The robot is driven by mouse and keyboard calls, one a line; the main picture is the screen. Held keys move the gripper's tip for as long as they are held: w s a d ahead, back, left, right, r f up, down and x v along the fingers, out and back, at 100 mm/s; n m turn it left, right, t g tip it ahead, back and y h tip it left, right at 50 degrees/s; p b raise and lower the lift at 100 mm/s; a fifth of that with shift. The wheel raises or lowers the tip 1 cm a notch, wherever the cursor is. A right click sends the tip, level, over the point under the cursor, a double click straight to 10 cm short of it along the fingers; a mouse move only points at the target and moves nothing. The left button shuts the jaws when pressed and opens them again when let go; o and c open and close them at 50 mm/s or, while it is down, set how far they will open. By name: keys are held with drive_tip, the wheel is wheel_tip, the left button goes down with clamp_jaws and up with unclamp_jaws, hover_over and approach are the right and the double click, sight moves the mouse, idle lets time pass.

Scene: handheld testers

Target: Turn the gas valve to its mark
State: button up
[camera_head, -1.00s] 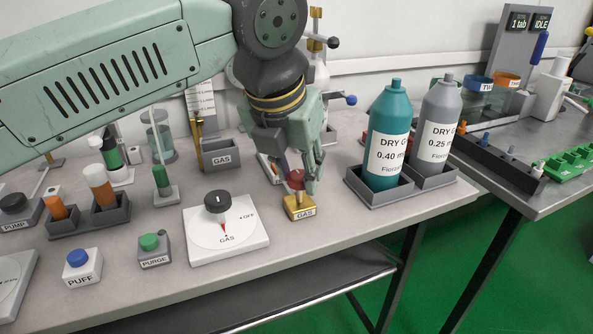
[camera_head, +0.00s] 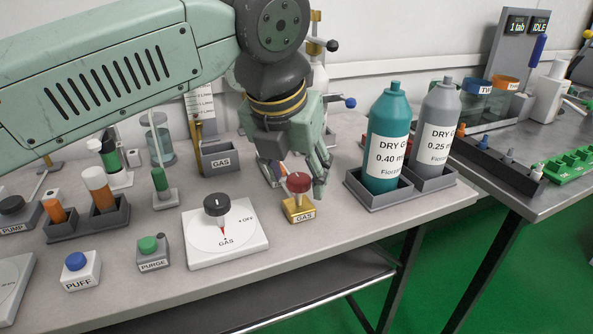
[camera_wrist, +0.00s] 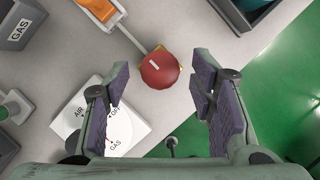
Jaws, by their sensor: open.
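The red round knob (camera_head: 299,182) stands on a small brass block (camera_head: 298,215) labelled GAS near the bench's front edge. In the wrist view the red knob (camera_wrist: 160,73) has a short pale line on top. In the wrist view my gripper's (camera_wrist: 160,82) fingers stand apart on either side of the knob, with gaps. A white GAS dial plate (camera_head: 250,240) lies to the left. Its black knob (camera_head: 217,204) has a red pointer toward GAS. Any mark on the brass block is too small to tell.
Two DRY GAS cans, teal (camera_head: 389,130) and grey (camera_head: 437,115), stand in trays at right. A green PURGE button (camera_head: 149,244) and a blue PUFF button (camera_head: 76,262) are at left front. A grey GAS holder (camera_head: 220,158) stands behind.

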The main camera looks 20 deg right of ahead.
drive_tip(key=v, duration=1.2)
idle(0.3)
